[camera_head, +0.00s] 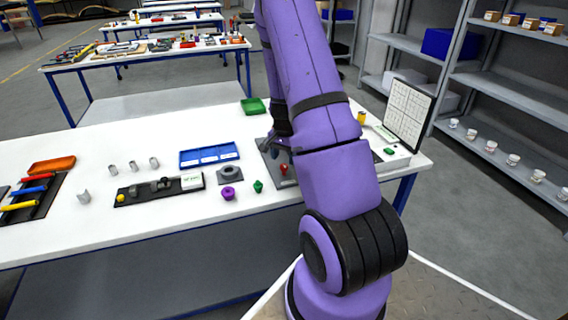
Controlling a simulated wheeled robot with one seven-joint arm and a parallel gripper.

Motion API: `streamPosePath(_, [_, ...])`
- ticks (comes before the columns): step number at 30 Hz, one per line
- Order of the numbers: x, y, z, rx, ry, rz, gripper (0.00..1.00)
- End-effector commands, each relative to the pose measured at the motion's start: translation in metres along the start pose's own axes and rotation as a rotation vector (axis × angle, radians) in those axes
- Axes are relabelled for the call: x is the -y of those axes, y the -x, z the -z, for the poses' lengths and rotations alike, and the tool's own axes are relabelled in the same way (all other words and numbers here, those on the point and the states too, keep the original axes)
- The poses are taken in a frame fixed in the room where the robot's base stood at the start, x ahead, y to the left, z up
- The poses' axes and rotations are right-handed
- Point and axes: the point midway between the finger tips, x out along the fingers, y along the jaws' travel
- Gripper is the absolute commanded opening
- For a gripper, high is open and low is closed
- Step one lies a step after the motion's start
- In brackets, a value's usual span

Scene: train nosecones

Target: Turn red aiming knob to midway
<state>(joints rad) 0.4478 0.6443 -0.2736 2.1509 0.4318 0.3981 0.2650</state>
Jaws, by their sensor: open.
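The red aiming knob (285,170) is small and stands on a dark grey plate (268,150) on the white table, just left of my purple arm. My arm covers the right part of this plate. My gripper (271,146) shows only in part, as dark fingers low over the plate, behind and to the left of the red knob. It is open and appears apart from the knob. The rest of the gripper is hidden behind my arm. The knob's exact angle is too small to read.
On the table (130,230), a purple knob (228,193), a green knob (258,186) and a grey block (229,175) stand left of the plate. A blue tray (207,156) and a green tray (253,106) lie behind. A white panel (408,112) stands at right.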

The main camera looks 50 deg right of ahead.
Motion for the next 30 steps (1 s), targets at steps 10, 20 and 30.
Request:
streamPosePath(10, [0.001,0.059,0.0,-0.002,0.001,0.002,0.59])
streamPosePath(20, [0.0,0.072,0.0,0.0,0.001,0.0,0.59])
streamPosePath(30, [0.0,0.071,0.0,0.0,0.0,0.0,0.59])
